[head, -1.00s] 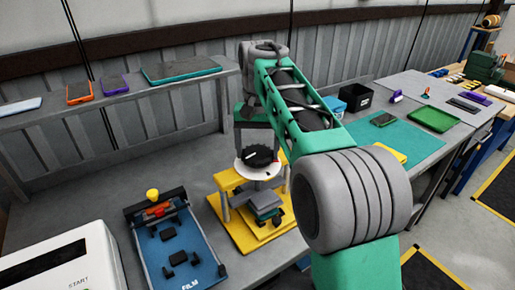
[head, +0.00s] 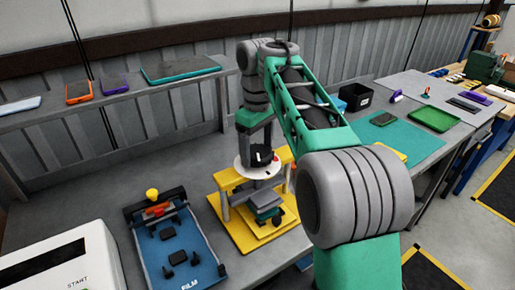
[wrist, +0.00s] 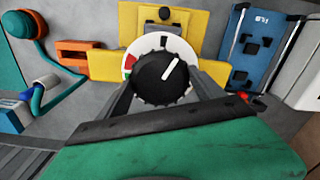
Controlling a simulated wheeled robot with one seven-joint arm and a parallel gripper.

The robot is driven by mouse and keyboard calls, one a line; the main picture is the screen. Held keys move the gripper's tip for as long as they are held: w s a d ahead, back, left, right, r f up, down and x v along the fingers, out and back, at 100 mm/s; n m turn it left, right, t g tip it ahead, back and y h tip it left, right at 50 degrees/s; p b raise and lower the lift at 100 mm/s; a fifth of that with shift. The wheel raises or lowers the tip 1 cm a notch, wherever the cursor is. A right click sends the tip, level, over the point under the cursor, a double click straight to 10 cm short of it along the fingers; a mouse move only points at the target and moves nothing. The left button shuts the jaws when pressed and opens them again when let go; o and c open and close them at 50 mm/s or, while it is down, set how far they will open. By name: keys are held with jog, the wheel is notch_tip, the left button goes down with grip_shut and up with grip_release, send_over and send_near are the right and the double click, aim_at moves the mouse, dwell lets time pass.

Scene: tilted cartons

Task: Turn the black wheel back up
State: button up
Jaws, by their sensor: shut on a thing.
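The black wheel (wrist: 158,80) is a ridged knob with a white pointer line. It sits on a white round dial (wrist: 143,47), on top of a yellow press-like stand (head: 228,181). In the wrist view the pointer slants to the upper right; the dial has a black mark at the top and red and green marks at the left. My gripper (wrist: 164,88) is shut on the wheel, one finger on each side. In the head view the wheel (head: 262,157) is partly hidden by my gripper (head: 258,146).
A blue film fixture (head: 178,246) stands left of the stand, with a white machine (head: 62,262) at the front left. A shelf (head: 120,100) with several flat devices runs behind. A teal mat (head: 400,138) and green tray (head: 434,118) lie to the right.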

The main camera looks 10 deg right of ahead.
aim_at(257, 151)
jog(key=n, duration=0.4)
jog(key=shift+n, duration=0.4)
dwell(0.4)
jog(key=o, duration=1.4)
jog(key=shift+c, duration=0.2)
notch_tip(257, 151, up, 8)
jog(key=p, duration=0.7)
jog(key=shift+f, duration=0.15)
